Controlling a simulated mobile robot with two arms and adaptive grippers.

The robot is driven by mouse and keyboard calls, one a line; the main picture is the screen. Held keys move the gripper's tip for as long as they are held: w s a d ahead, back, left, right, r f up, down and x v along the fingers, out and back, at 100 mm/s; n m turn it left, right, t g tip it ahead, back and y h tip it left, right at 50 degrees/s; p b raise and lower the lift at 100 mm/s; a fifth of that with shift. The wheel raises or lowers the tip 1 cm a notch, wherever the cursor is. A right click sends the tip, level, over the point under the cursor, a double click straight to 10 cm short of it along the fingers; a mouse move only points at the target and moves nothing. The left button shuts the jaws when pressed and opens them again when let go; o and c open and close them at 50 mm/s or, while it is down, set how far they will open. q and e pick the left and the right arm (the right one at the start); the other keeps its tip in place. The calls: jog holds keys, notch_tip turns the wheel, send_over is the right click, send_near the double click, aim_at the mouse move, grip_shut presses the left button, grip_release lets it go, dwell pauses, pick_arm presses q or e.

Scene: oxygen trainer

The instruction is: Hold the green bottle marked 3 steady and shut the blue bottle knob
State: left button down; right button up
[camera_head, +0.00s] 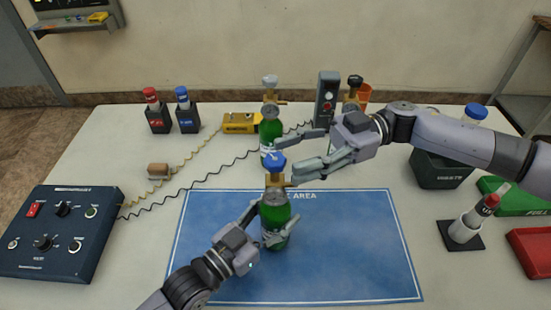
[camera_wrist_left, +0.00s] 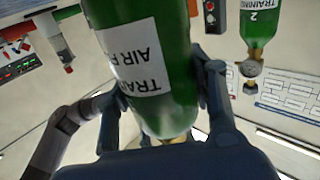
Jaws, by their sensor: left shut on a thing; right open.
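The green bottle (camera_head: 275,213) with the blue knob (camera_head: 274,162) and a brass valve stands upright on the blue mat. Its label faces the left wrist camera (camera_wrist_left: 145,60), upside down, reading TRAINING AIR; no number 3 shows. My left gripper (camera_head: 266,222) is shut around the bottle's body, with a finger on either side; its fingers also show in the left wrist view (camera_wrist_left: 160,95). My right gripper (camera_head: 284,160) is open at knob height, reaching in from the right. One finger is behind the knob and one is close to its right; contact cannot be told.
Just behind stands another green bottle (camera_head: 271,125) with a grey knob, close to my right fingers. A dark-knobbed bottle (camera_head: 352,92) is behind my right wrist. A control box (camera_head: 62,232) and coiled cables lie left. The blue mat (camera_head: 370,260) is bare at right.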

aim_at(274, 158)
jog(key=shift+x, duration=2.15)
jog(key=shift+d, duration=0.1)
grip_shut()
jog(key=shift+t, duration=0.3)
jog(key=m+t+y, duration=0.1)
jog(key=m+t, duration=0.3)
jog(key=t, duration=0.2)
jog(key=shift+m+t, duration=1.7)
jog(key=shift+t, duration=1)
